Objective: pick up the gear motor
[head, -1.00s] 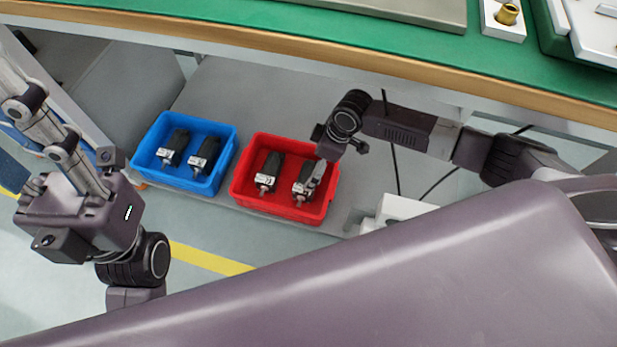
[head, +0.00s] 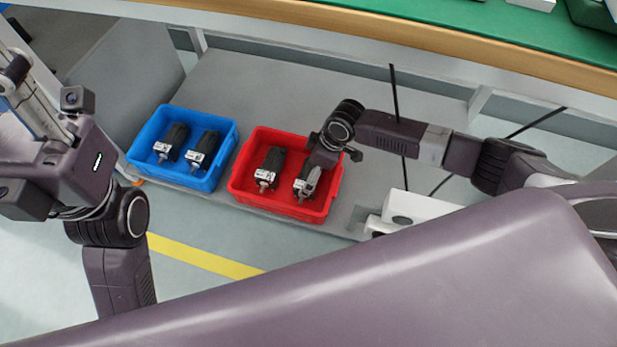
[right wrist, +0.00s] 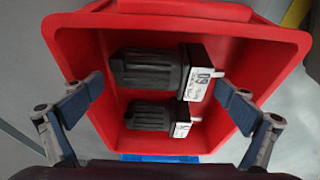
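Two dark gear motors with pale labelled ends and shafts lie in the red bin (head: 236,190): one on the left (head: 268,168) and one on the right (head: 307,183). My right gripper (head: 312,178) is over the right motor and partly hides it. In the right wrist view the gripper (right wrist: 160,90) is open, its fingers on either side of the right motor (right wrist: 150,70). I cannot tell whether they touch it. The left motor (right wrist: 155,116) looks smaller below. My left gripper (head: 40,125) is at the left edge, its fingertips cut off.
A blue bin (head: 140,163) with two similar motors stands left of the red bin on a grey shelf (head: 280,90). The green-topped table (head: 420,20) overhangs behind. A white device (head: 420,210) and dark cables are at right.

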